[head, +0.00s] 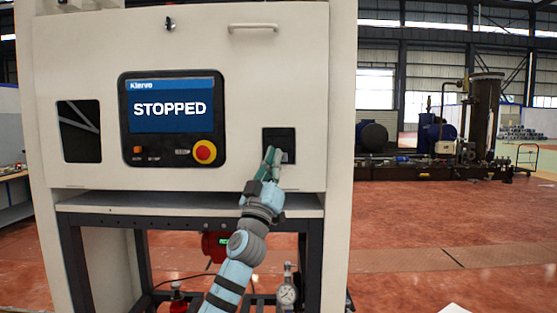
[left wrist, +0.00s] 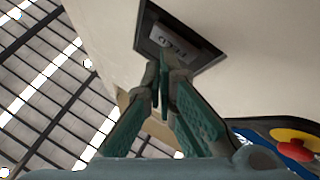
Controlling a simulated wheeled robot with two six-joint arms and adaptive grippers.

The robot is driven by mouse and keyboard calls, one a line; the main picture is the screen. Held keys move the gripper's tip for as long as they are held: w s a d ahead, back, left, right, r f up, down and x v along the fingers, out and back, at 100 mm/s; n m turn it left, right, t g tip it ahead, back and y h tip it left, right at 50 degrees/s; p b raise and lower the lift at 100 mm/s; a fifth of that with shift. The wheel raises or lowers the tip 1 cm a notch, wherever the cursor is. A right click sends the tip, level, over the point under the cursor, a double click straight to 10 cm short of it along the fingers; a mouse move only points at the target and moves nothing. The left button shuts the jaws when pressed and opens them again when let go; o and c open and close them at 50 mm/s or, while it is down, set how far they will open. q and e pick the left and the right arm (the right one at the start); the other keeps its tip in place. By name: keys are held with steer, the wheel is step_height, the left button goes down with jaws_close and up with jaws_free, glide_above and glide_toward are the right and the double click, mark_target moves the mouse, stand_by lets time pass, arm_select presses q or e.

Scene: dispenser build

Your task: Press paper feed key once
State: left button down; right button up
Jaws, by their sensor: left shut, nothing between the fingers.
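The paper feed key appears to be the grey key marked "FEED" (left wrist: 172,42), set in a dark square recess (head: 279,140) on the right of the machine's front. In the left wrist view the key shows just beyond my fingertips. My left gripper (head: 270,156) is shut and empty, its green fingers pointing up at the recess and covering part of it. The tips (left wrist: 164,55) overlap the lower edge of the key in the picture; I cannot tell whether they touch it. My right gripper is not in view.
A screen (head: 170,108) reading "STOPPED" is left of the recess, with a red emergency button (head: 204,152) below it on a yellow ring. A handle (head: 253,27) sits above. A ledge (head: 190,203) runs below the panel. Open floor (head: 440,220) lies to the right.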

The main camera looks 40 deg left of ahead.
arm_select(q)
steer(key=shift+w+a+b, duration=0.2)
steer(key=shift+w+b, duration=0.05)
steer(key=shift+b, duration=0.05)
stand_by(0.5)
steer(key=shift+s+d+p, duration=0.3)
steer(key=shift+s+d, duration=0.2)
steer(key=shift+s, duration=0.15)
steer(key=shift+s+d+p, duration=0.25)
steer(key=shift+s+d, duration=0.55)
steer(key=shift+s, duration=0.2)
steer(key=shift+s+d+p, duration=0.25)
steer(key=shift+s+d, duration=0.5)
steer(key=shift+s, duration=0.2)
steer(key=shift+f, duration=0.1)
